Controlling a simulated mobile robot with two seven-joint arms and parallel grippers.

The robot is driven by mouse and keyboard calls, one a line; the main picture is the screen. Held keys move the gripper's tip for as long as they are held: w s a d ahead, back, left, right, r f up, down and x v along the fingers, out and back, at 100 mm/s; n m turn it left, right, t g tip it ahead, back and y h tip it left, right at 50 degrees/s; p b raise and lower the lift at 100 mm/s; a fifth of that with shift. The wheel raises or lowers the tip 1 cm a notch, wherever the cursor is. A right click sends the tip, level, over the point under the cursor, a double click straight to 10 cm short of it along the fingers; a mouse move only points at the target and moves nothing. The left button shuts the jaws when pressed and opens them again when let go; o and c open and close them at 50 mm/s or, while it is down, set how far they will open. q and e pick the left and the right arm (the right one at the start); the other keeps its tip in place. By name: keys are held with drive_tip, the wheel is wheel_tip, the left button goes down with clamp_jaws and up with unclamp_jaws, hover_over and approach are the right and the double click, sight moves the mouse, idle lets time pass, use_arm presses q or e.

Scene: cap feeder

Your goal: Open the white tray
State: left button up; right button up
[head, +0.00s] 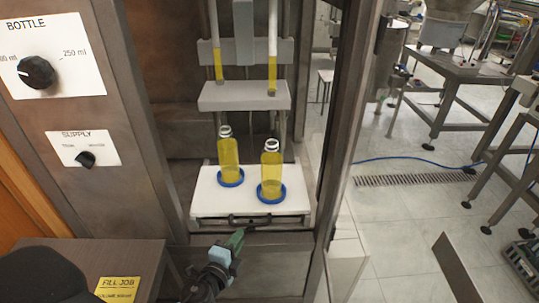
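The white tray (212,203) sits in the bay of the machine, with a dark bar handle (262,220) on its front edge. Two bottles of yellow liquid, a left bottle (228,158) and a right bottle (271,172), stand upright on it in blue round holders. My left gripper (238,237) is low in front of the tray, just below the handle's left part. Its fingers look small and dark, and I cannot tell whether they are apart or touch the handle. My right gripper is not in view.
A white block with two nozzles (244,95) hangs above the bottles. Metal posts frame the bay. A panel with a bottle knob (37,72) and a supply knob (86,159) is at left. A yellow job card (118,288) lies on the brown surface at lower left.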

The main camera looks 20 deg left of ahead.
sight(248, 225)
use_arm(q)
drive_tip(key=shift+w+a+f, duration=0.1)
drive_tip(key=shift+w+f, duration=0.15)
drive_tip(key=shift+w, duration=0.9)
drive_tip(key=shift+w+d+f, duration=0.1)
drive_tip(key=shift+w+f, duration=0.2)
drive_tip(key=shift+w, duration=0.9)
drive_tip(key=shift+w+a+f, duration=0.1)
drive_tip(key=shift+w+f, duration=0.15)
drive_tip(key=shift+w, duration=0.9)
clamp_jaws()
drive_tip(key=shift+w+r, duration=0.1)
